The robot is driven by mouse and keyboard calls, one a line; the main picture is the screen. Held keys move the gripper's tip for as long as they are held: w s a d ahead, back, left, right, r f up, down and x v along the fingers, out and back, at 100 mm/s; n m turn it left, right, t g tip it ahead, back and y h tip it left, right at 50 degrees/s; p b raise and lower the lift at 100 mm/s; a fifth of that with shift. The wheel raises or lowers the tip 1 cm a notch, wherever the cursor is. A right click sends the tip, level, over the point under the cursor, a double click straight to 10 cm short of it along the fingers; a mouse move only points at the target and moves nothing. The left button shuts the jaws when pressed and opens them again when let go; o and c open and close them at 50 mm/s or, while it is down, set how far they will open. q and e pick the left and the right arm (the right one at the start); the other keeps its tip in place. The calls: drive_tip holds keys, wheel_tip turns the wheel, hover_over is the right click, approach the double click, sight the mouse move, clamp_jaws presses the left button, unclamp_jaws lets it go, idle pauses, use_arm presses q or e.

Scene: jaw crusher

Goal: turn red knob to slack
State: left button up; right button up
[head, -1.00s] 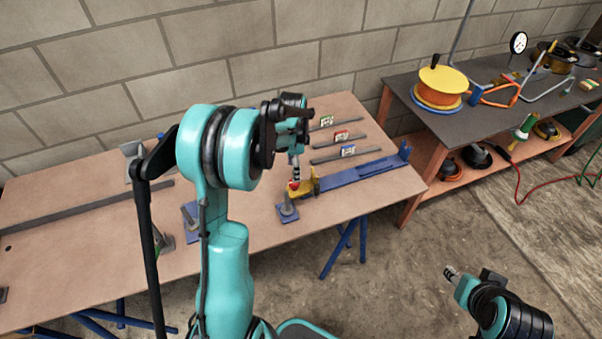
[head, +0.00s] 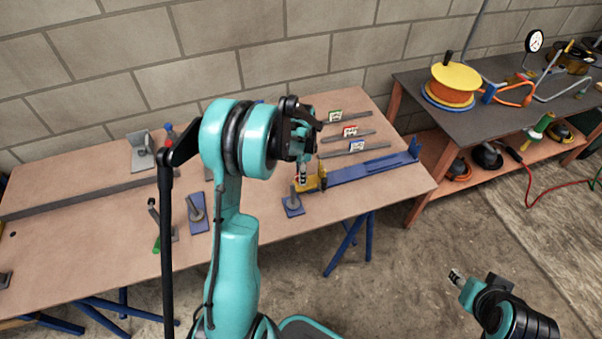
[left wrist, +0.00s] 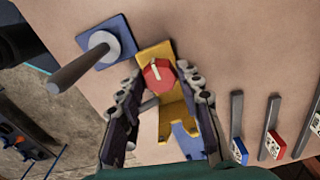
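The red knob (left wrist: 158,75) has a pale line across its face and sits on a yellow block (left wrist: 158,55) at one end of a blue rail (head: 365,173). In the left wrist view it lies between the tips of my left gripper (left wrist: 160,80), whose fingers are spread on either side. I cannot tell whether the tips touch it. In the head view my left gripper (head: 303,180) points down at the yellow block, and the knob is hidden. My right gripper (head: 456,277) hangs over the floor away from the table, too small to judge.
A blue plate with a grey lever (left wrist: 97,45) stands close beside the yellow block. Grey bars with green, red (head: 350,131) and blue tags lie behind the rail. A bracket (head: 141,150) and long bar (head: 85,196) are at the left. A second bench (head: 462,120) holds an orange reel.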

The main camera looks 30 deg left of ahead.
use_arm(q)
drive_tip(key=shift+n, duration=0.5)
drive_tip(key=n, duration=1.3)
drive_tip(key=shift+b, duration=0.3)
drive_tip(key=shift+n, duration=2)
drive_tip(key=o, duration=1.2)
drive_tip(key=shift+c, duration=0.2)
